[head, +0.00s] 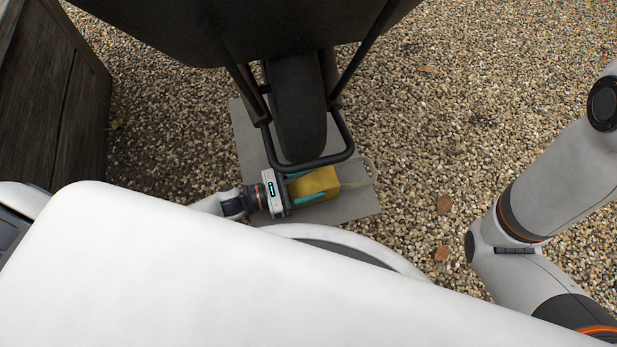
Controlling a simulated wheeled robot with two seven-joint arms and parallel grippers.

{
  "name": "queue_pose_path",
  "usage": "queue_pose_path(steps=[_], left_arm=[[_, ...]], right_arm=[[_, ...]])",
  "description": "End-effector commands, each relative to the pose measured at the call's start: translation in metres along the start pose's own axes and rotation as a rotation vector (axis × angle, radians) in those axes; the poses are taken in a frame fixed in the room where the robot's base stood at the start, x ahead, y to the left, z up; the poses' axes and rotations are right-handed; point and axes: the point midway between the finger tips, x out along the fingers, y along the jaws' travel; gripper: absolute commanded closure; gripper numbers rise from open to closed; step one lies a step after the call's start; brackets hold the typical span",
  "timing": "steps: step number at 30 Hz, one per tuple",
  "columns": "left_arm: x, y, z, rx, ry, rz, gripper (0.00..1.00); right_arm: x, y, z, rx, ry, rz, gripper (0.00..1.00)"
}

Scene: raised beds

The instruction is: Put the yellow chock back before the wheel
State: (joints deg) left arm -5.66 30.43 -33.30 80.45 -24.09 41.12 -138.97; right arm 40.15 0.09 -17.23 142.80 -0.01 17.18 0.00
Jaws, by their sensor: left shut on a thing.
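The yellow chock (316,184) is at the near side of the wheelbarrow's front frame, over the grey slab. My left gripper (303,188) comes in from the left and is shut on the chock, with teal fingers along its sides. The dark wheel (298,105) stands on the grey slab (352,205), beyond the chock. The black tube bar (318,160) of the wheelbarrow lies between chock and wheel in the picture. I cannot tell whether the chock touches the slab. My right gripper is out of view; only its arm shows at the right.
The dark wheelbarrow tray (270,30) overhangs the wheel. A pale rope (372,172) lies by the chock's right end. A wooden raised bed (50,100) stands at the left. Open gravel (480,110) with a few brown leaves lies to the right.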

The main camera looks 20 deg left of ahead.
Motion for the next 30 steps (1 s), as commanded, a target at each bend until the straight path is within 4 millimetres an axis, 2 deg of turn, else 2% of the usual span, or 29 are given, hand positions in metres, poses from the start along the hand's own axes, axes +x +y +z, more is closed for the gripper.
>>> queue_pose_path(steps=[3, 4, 6, 20, 23, 30], left_arm=[[0.001, 0.000, 0.002, 0.000, 0.003, 0.000, 0.85], [0.000, 0.000, 0.003, 0.000, 0.000, 0.000, 0.44], [0.000, 0.000, 0.002, 0.000, 0.000, 0.000, 0.37], [-0.001, -0.001, -0.002, 0.000, -0.001, 0.000, 0.37], [-0.014, -0.001, -0.003, -0.001, -0.004, -0.002, 0.37], [-0.065, -0.001, -0.004, -0.001, -0.005, -0.002, 0.37]], right_arm=[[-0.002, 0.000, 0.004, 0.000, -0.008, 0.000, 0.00], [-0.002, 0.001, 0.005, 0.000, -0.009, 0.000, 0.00], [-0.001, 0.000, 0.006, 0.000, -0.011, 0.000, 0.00], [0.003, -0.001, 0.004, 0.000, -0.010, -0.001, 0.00], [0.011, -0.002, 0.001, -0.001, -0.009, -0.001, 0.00], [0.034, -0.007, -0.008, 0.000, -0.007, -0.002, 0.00]])
